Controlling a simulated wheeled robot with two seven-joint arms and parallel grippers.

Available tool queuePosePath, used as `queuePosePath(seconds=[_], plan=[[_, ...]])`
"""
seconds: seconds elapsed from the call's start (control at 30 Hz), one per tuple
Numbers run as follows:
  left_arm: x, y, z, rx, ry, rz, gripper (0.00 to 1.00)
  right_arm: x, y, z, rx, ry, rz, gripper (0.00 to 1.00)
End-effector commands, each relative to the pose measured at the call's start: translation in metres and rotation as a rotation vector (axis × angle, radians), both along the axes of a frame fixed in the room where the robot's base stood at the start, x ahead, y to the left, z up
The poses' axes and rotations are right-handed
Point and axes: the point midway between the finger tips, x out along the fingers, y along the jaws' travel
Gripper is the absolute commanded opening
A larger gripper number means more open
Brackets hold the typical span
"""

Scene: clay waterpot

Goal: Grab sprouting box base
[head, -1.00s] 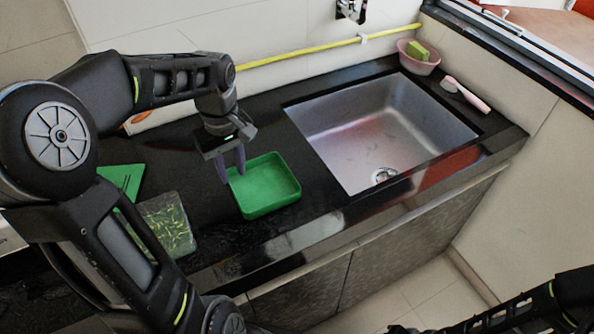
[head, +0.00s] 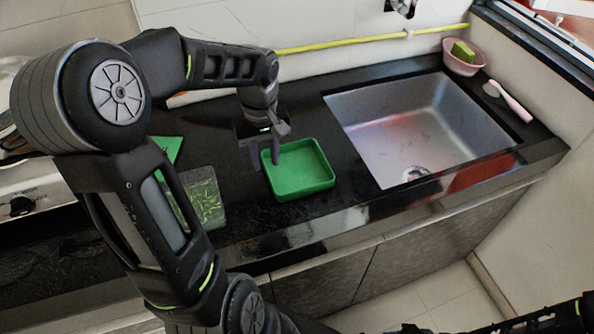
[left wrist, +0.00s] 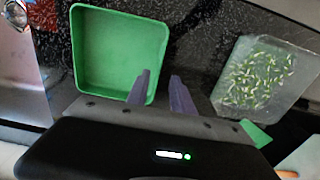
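The green sprouting box base (head: 300,178) is an open, shallow rectangular tray on the black counter, left of the sink; it also shows in the left wrist view (left wrist: 118,50). My left gripper (head: 265,155) is open at the tray's left rim, pointing down. In the left wrist view its two purple-grey fingers (left wrist: 160,92) are apart, one over the tray's inside and one outside its wall. I cannot tell whether they touch the rim. Part of my right arm shows at the bottom right of the head view; its gripper's state is unclear.
A clear tray of sprouts (head: 207,200) sits left of the base, with a green piece (head: 167,148) behind it. The sink (head: 420,125) is to the right. A pink bowl (head: 463,62) with a sponge and a pink-handled brush (head: 510,102) stand beyond it.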

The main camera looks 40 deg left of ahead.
Motion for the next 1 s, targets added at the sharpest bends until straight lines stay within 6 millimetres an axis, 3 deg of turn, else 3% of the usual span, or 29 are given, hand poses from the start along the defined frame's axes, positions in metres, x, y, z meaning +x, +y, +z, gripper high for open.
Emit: queuePosePath(seconds=[0.17,0.5,1.0], plan=[[-0.001,-0.001,-0.009,-0.001,0.003,0.000,0.28,0.000,0.000,0.002,0.000,0.000,0.000,0.36],[-0.002,-0.002,-0.051,0.000,0.001,0.000,0.28,0.000,0.000,0.005,0.000,0.000,0.000,0.36],[-0.002,-0.002,-0.052,0.000,0.000,0.000,0.28,0.000,0.000,0.005,0.000,0.000,0.000,0.36]])
